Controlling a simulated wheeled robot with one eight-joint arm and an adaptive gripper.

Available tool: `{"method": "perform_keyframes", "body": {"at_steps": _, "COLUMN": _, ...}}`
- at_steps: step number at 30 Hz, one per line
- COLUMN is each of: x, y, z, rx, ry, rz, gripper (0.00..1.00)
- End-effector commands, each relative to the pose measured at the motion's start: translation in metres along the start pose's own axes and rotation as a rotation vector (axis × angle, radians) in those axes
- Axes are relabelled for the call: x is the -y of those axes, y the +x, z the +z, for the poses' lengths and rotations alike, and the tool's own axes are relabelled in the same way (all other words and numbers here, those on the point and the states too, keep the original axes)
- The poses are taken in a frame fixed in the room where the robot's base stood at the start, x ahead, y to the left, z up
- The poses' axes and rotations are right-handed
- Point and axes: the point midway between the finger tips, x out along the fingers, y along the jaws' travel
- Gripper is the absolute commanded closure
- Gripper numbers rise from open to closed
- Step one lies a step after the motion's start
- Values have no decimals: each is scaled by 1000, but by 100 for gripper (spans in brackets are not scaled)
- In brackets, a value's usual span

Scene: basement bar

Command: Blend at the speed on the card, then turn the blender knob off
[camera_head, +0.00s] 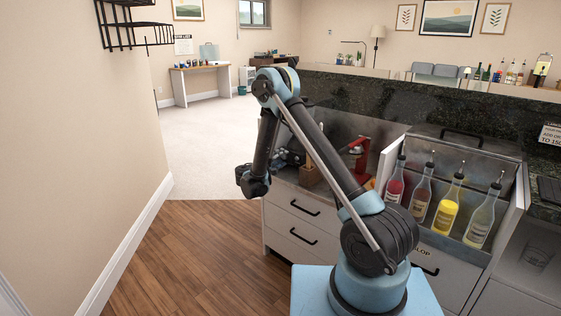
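I cannot make out a blender or its knob for sure. A red device (359,160) stands in the recess behind my arm, partly hidden by it; I cannot tell what it is. A white printed card (551,135) is at the right edge on the dark stone, its text cut off by the frame.
Several bottles with pourers (446,210) stand in a metal bin at right. White drawers (305,222) with black handles lie below the counter. A brown box (311,176) sits behind my arm. The wooden floor (190,255) at left is clear, up to the beige wall (75,150).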

Motion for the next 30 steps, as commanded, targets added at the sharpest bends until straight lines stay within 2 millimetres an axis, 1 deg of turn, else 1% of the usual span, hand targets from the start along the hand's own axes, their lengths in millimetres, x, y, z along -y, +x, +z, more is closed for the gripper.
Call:
{"method": "perform_keyframes", "body": {"at_steps": 7, "x": -1, "y": -1, "z": 1, "rx": 3, "ry": 0, "rz": 1, "gripper": 52}}
{"method": "perform_keyframes", "body": {"at_steps": 11, "x": -1, "y": -12, "z": 1, "rx": 2, "ry": 0, "rz": 1, "gripper": 52}}
{"method": "perform_keyframes", "body": {"at_steps": 14, "x": 0, "y": -27, "z": 0, "rx": 0, "ry": 0, "rz": 1, "gripper": 52}}
{"method": "perform_keyframes", "body": {"at_steps": 21, "x": 0, "y": -74, "z": 0, "rx": -1, "ry": 0, "rz": 0, "gripper": 52}}
{"method": "perform_keyframes", "body": {"at_steps": 24, "x": 1, "y": -91, "z": 0, "rx": -1, "ry": 0, "rz": 0, "gripper": 52}}
{"method": "perform_keyframes", "body": {"at_steps": 27, "x": 1, "y": -104, "z": 0, "rx": 0, "ry": 0, "rz": 0, "gripper": 52}}
{"method": "perform_keyframes", "body": {"at_steps": 30, "x": 1, "y": -112, "z": 0, "rx": 1, "ry": -1, "rz": 0, "gripper": 52}}
